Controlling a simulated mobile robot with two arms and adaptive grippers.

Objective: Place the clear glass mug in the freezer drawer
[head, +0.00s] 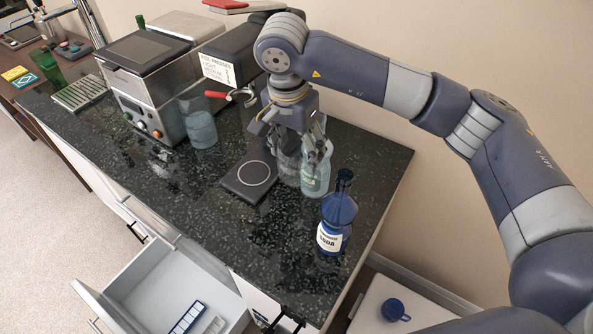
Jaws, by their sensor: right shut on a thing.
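My right gripper (303,158) comes down over the dark counter and is shut on the clear glass mug (288,168). The fingers hide part of the mug, and I cannot tell whether its base touches the counter. A clear glass vessel (317,180) stands right beside it, partly behind the fingers. An open white drawer (150,283), which looks like the freezer drawer, is pulled out below the counter at the lower left. A blue and white item (188,317) lies in it. My left gripper is not in view.
A blue soda bottle (337,218) stands close in front of the vessels. A flat black square pad (249,181) lies left of the mug. A coffee machine (155,85) with a pitcher (200,125) is at the back left. The counter's front left is clear.

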